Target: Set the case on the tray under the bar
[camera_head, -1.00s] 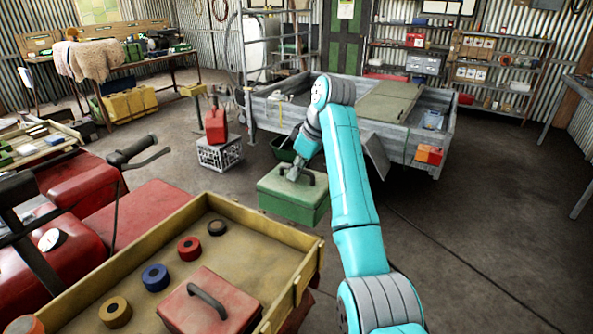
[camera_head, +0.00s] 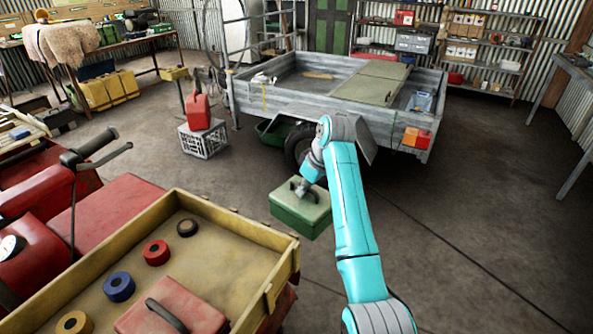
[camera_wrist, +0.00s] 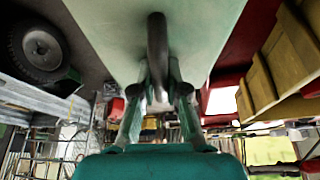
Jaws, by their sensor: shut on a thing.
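My gripper (camera_head: 305,186) is shut on the dark handle of a green case (camera_head: 298,216). The case hangs level over the floor, right of the yellow-walled tray (camera_head: 225,222) and in front of the trailer. In the wrist view the fingers (camera_wrist: 158,95) pinch the handle (camera_wrist: 157,48), and the pale green top of the case (camera_wrist: 105,25) fills the upper middle. The yellow tray holds a red case (camera_head: 180,308) and several tape rolls. The grey trailer bed (camera_head: 300,88) has a rail frame (camera_head: 228,60) at its left end. I cannot tell which bar is meant.
A dark green tub (camera_head: 272,133) sits by the trailer wheel. A red fuel can (camera_head: 198,112) stands on a white crate (camera_head: 203,142). The red quad with a handlebar (camera_head: 95,150) is at the left. Floor (camera_head: 465,225) at the right is clear.

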